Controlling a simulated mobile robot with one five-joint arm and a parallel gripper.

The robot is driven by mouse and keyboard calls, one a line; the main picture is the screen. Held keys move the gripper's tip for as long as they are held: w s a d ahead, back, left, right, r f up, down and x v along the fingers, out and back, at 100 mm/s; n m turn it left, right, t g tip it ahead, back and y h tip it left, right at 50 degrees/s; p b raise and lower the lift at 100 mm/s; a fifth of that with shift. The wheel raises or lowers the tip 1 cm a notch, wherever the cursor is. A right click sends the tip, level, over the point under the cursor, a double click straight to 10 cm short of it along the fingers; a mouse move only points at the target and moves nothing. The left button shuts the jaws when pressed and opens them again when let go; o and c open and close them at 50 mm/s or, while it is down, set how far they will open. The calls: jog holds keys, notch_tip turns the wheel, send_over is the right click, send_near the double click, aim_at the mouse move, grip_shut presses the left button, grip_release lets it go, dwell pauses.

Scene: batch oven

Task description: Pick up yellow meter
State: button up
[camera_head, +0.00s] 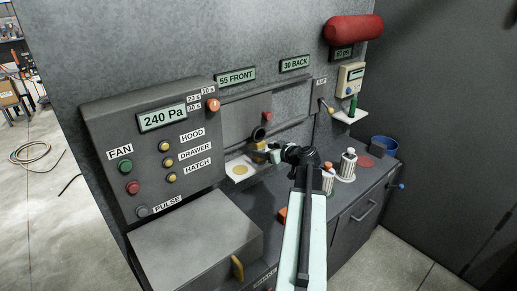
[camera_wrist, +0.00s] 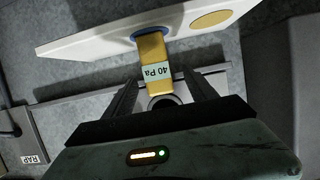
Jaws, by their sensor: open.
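The yellow meter (camera_wrist: 153,48) stands on a white shelf, with a blue ring at its foot, and has a pale label reading 40 Pa. My gripper (camera_wrist: 163,84) is open, with one dark finger on each side of the meter's labelled end. I cannot tell whether either finger touches it. In the head view my gripper (camera_head: 262,151) is at the shelf under the wall recess, and a bit of the yellow meter (camera_head: 275,156) shows there, largely covered by my gripper.
The white shelf (camera_wrist: 85,43) also bears a flat yellow disc (camera_wrist: 210,19). A control panel (camera_head: 130,140) stands to the left.

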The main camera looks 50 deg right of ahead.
aim_at(262, 148)
jog(key=x, duration=0.1)
jog(key=b+x, duration=0.1)
jog(key=x, duration=0.3)
jog(key=shift+d+b, duration=0.25)
jog(key=shift+b, duration=0.15)
jog(key=shift+s+r, duration=0.1)
grip_shut()
jog(key=shift+r, duration=0.1)
